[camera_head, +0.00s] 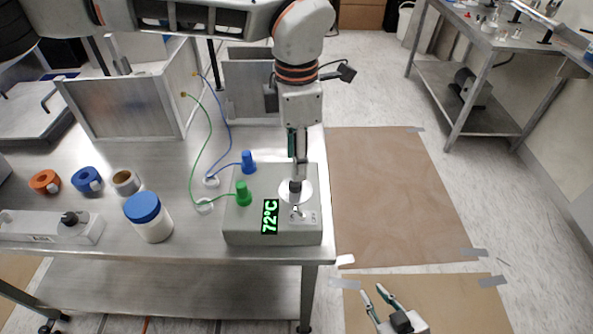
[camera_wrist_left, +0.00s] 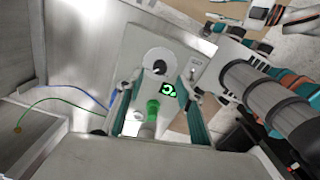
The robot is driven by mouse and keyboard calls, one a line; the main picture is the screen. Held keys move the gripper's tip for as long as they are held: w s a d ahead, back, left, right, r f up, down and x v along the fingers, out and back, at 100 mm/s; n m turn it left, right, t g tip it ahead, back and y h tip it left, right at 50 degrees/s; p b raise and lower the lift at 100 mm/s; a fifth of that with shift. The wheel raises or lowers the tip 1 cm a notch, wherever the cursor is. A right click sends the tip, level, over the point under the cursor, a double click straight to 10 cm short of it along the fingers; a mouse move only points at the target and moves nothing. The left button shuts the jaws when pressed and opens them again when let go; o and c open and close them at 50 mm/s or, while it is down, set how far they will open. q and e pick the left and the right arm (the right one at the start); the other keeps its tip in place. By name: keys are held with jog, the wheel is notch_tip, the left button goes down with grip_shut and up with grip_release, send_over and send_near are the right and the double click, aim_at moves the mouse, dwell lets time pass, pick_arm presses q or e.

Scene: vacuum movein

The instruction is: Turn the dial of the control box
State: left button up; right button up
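The grey control box (camera_head: 270,228) sits at the right end of the steel table. Its display (camera_head: 270,216) reads 72°C in green. The dial's white disc (camera_head: 305,189) is partly hidden by my left gripper (camera_head: 297,186), which points straight down over it. In the left wrist view the dial (camera_wrist_left: 158,60) lies between the spread fingers of my left gripper (camera_wrist_left: 161,76), with a dark part on its white disc. The fingers look apart; whether they touch the dial cannot be told. My right gripper (camera_head: 373,291) is open and empty, low at the front, off the table.
A green plug (camera_head: 242,194) and a blue plug (camera_head: 248,162) with cables stand on the box's left side. A blue-lidded jar (camera_head: 150,220) and tape rolls (camera_head: 88,180) stand left. A metal enclosure (camera_head: 125,105) is behind.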

pick_arm(q)
notch_tip(320, 180, up, 6)
jog(key=shift+f, duration=0.1)
dwell(0.6)
